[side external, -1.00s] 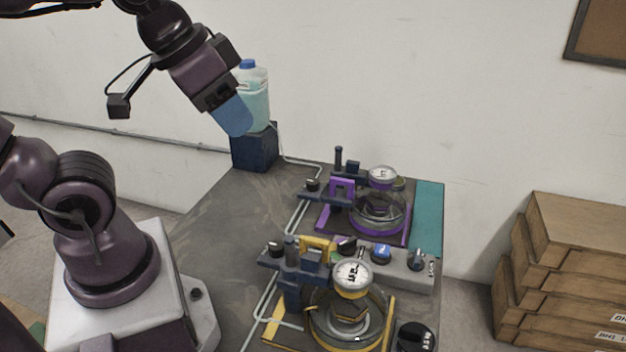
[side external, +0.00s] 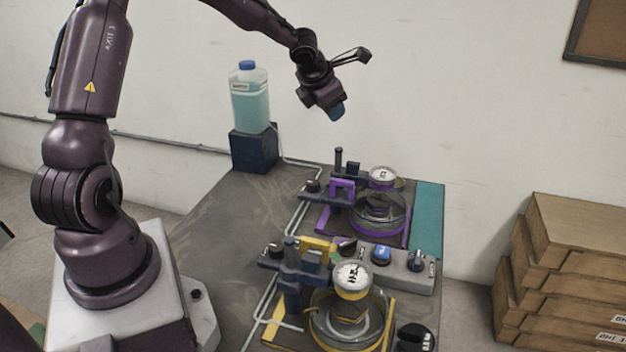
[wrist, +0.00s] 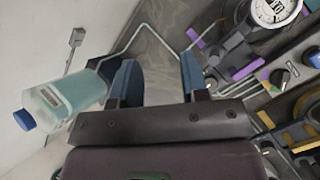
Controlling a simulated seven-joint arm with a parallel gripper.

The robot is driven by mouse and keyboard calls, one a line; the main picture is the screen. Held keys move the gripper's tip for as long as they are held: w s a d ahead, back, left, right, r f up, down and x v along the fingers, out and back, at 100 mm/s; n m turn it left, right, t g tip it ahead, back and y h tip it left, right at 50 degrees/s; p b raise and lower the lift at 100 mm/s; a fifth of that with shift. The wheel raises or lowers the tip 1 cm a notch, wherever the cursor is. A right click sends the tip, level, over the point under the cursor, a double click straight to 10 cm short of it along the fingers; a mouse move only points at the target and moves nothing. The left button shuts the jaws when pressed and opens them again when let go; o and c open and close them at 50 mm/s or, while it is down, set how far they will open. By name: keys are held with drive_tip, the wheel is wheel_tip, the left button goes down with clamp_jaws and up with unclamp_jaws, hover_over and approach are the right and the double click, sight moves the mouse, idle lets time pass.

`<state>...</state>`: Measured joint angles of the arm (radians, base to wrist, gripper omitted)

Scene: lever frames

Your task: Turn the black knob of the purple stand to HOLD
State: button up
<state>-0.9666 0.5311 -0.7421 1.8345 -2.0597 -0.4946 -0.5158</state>
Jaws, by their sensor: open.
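The purple stand (side external: 342,187) is at the back of the table in the side view, with a round gauge (side external: 382,175) and a glass bowl. A small black knob (side external: 312,185) sits on the left end of its dark arm; its setting is too small to read. The stand's purple parts (wrist: 242,72) also show at the upper right of the wrist view. My gripper (side external: 337,111) is in the air above and behind the stand, apart from it. In the wrist view, its blue fingers (wrist: 160,78) are spread with nothing between them.
A yellow stand (side external: 318,246) with its own gauge is in front. A grey box (side external: 400,272) with several knobs lies between the stands. A teal bottle (side external: 251,100) stands on a dark block (side external: 254,148) at the back left. The table's left part is clear.

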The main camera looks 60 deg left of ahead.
drive_tip(key=s+f+n+g+h, duration=0.1)
drive_tip(key=s+f+n+g, duration=0.1)
drive_tip(key=n, duration=0.2)
drive_tip(key=n+g+h, duration=0.3)
drive_tip(key=n+g, duration=0.1)
drive_tip(key=n, duration=0.1)
hover_over(313, 182)
wheel_tip(313, 182, down, 13)
drive_tip(key=shift+d+r, duration=0.1)
drive_tip(key=shift+r, duration=0.05)
drive_tip(key=c, duration=0.6)
